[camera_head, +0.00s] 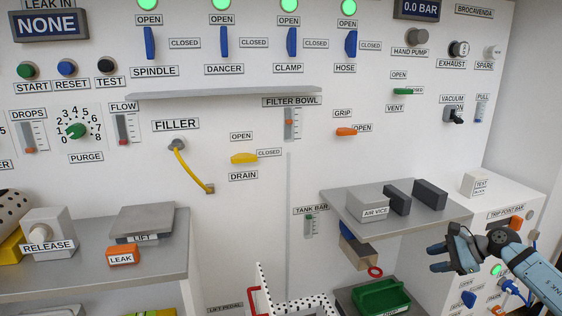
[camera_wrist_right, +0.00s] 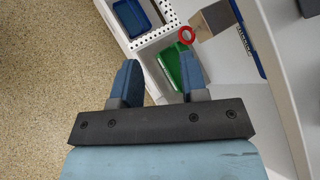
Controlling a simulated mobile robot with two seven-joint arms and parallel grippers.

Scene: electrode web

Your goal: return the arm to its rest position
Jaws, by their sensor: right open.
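My right gripper (camera_head: 439,258) is at the lower right in the head view, in front of the panel and right of the green tray. Its arm comes in from the right edge. In the right wrist view the two blue fingers (camera_wrist_right: 160,82) stand apart with nothing held between them. Behind the fingers are the floor and part of the green tray. My left gripper is not in either view.
A grey shelf (camera_head: 343,211) with the air vice (camera_head: 368,204) juts out near the right gripper. Below it are a red ring (camera_head: 375,271) and a green tray (camera_head: 383,297). A white side unit (camera_head: 523,207) stands at right. Speckled floor (camera_wrist_right: 50,80) is open at left in the wrist view.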

